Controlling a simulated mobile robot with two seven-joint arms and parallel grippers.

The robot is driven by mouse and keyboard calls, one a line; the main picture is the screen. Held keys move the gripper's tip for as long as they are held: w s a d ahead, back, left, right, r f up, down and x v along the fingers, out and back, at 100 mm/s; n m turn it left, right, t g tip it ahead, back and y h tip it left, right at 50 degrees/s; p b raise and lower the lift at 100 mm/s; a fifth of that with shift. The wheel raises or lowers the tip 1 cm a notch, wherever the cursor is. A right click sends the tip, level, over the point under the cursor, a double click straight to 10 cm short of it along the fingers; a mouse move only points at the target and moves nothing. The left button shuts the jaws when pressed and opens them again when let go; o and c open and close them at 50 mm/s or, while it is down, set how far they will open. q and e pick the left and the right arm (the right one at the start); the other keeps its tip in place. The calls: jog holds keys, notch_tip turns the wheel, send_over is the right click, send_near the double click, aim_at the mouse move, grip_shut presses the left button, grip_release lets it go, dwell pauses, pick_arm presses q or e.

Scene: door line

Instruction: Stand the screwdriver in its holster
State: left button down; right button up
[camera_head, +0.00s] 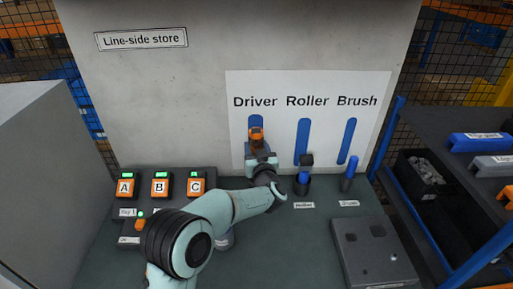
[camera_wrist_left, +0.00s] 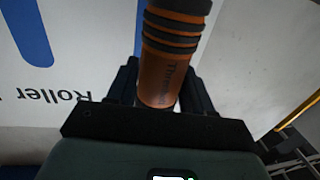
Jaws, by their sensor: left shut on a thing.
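The screwdriver (camera_head: 256,134) has an orange handle; its top shows above my left gripper (camera_head: 258,151) in the head view, in front of the blue Driver stripe on the back panel. In the left wrist view, the orange handle with black rings (camera_wrist_left: 171,60) stands between the jaws of my left gripper (camera_wrist_left: 160,95), which is shut on it. The screwdriver's lower end is hidden. The driver's holster is not seen; my left arm covers the bench below the Driver stripe. My right gripper is not in view.
The Roller holder (camera_head: 303,186) and the blue-handled brush (camera_head: 349,172) stand to the right of my gripper. Orange units A, B and C (camera_head: 160,187) sit in a dark rack at left. A grey box (camera_head: 374,252) lies at front right. A shelf (camera_head: 470,130) stands at far right.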

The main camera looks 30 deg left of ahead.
pick_arm(q)
jog(key=shift+f+b, duration=2.15)
jog(key=shift+f, duration=1.35)
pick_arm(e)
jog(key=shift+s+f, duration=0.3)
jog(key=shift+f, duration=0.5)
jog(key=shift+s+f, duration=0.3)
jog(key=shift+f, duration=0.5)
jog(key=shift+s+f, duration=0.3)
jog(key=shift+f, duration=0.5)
pick_arm(q)
jog(key=shift+c, duration=1.8)
grip_release()
jog(key=shift+f, duration=0.2)
jog(key=b+v, duration=0.1)
jog(key=v, duration=1.2)
jog(key=shift+s+d+r, duration=0.15)
jog(key=shift+r, duration=0.05)
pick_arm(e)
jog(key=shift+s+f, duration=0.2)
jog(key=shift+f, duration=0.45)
